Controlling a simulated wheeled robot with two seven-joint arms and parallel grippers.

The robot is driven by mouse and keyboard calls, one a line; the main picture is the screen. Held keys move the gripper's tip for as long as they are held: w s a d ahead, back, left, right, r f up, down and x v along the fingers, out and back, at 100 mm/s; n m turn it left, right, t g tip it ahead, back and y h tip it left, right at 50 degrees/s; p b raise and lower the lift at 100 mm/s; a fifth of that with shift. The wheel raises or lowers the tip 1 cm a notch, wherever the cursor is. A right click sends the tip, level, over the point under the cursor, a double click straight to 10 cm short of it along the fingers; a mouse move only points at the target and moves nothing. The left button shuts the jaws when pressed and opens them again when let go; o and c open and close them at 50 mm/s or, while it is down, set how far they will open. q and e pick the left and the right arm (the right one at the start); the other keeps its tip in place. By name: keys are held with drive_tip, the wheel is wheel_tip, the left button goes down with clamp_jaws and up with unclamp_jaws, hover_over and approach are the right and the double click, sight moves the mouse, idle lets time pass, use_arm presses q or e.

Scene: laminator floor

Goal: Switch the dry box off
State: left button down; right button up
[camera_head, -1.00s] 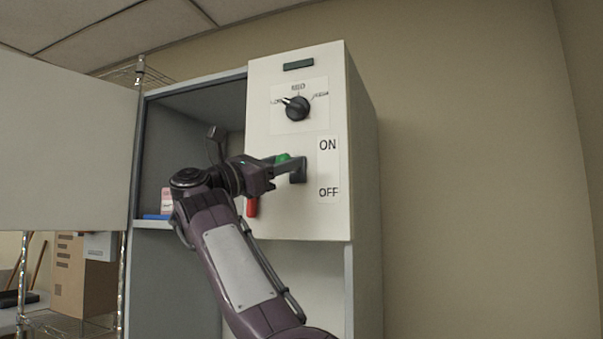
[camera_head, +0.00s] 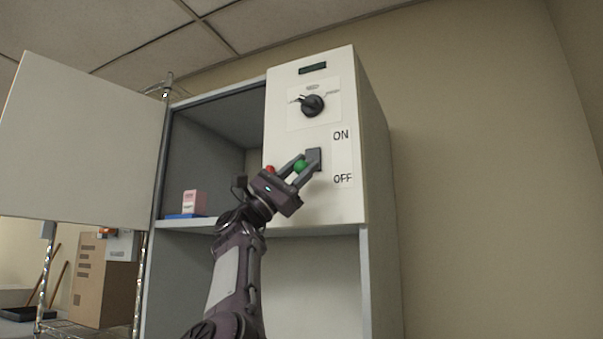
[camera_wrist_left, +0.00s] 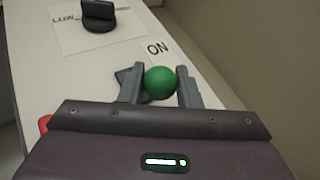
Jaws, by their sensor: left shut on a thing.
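The dry box has a white control panel (camera_head: 285,210) with an ON label (camera_head: 341,134) above an OFF label (camera_head: 342,179). Beside these labels is a dark switch (camera_head: 314,156) with a green ball knob (camera_head: 300,166). My left gripper (camera_head: 302,168) reaches up from below left and is shut on the green knob. In the left wrist view the knob (camera_wrist_left: 160,82) sits between the two fingers, with the dark switch plate (camera_wrist_left: 125,78) partly hidden behind a finger. I cannot tell which label the switch points to. My right gripper is out of view.
A black dial (camera_head: 311,105) sits above the switch. A red part (camera_head: 269,169) shows just left of my gripper. The open compartment left of the panel holds a pink and white carton (camera_head: 194,203). A pale door panel (camera_head: 85,140) stands at the left. The wall at right is clear.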

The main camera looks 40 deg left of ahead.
use_arm(q)
drive_tip(key=shift+w+f, duration=0.1)
drive_tip(key=shift+f, duration=0.1)
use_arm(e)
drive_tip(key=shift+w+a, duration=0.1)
use_arm(q)
drive_tip(key=c, duration=1.1)
unclamp_jaws()
drive_tip(key=b+v, duration=0.4)
drive_tip(key=v, duration=0.4)
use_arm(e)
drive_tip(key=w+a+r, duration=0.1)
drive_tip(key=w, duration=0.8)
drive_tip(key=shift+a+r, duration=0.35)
use_arm(q)
drive_tip(key=shift+r, duration=0.1)
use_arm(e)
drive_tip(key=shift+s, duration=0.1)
use_arm(q)
drive_tip(key=shift+w, duration=0.1)
